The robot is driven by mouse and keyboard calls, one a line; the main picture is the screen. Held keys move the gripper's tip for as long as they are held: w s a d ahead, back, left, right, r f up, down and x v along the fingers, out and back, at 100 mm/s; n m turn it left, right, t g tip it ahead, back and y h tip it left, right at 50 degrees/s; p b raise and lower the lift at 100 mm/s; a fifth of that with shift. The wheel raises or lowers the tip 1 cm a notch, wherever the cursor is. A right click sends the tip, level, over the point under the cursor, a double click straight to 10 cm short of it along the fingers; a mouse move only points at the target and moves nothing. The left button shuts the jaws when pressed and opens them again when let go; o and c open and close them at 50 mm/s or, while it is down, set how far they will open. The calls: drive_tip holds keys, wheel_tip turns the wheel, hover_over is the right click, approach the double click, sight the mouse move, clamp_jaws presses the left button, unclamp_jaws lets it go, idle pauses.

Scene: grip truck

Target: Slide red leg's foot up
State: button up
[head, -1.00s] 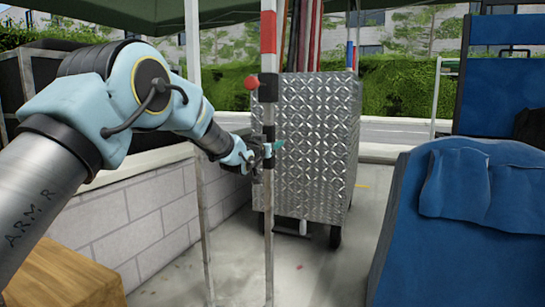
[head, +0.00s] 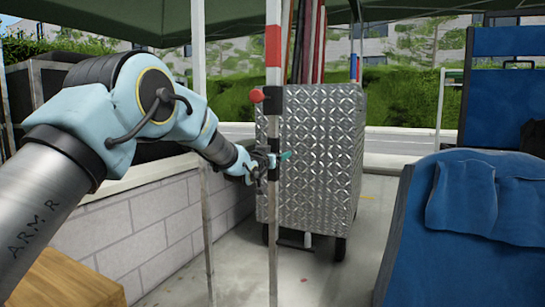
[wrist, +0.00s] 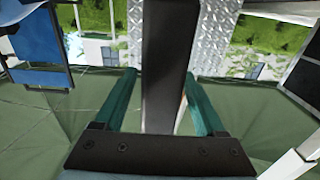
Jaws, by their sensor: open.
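The red leg (head: 273,40) is an upright canopy pole with a red band near the top. A black collar with a red knob (head: 257,96) sits on it below the band. The pale lower part of the leg (head: 273,235) runs down toward the ground; its foot's bottom end is out of the picture. My gripper (head: 271,163) is at the leg, below the knob. In the wrist view, my gripper's teal fingers (wrist: 160,85) are open, one on each side of a dark upright bar (wrist: 165,50) of the leg. I cannot tell whether either finger touches it.
A diamond-plate metal cart (head: 310,165) stands just behind the leg. Another pale pole (head: 205,220) and a low block wall (head: 130,225) are to the left. A blue padded cart (head: 470,230) fills the right. Open pavement (head: 335,275) lies between.

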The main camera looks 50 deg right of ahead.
drive_tip(key=v, duration=1)
drive_tip(key=shift+a, duration=0.25)
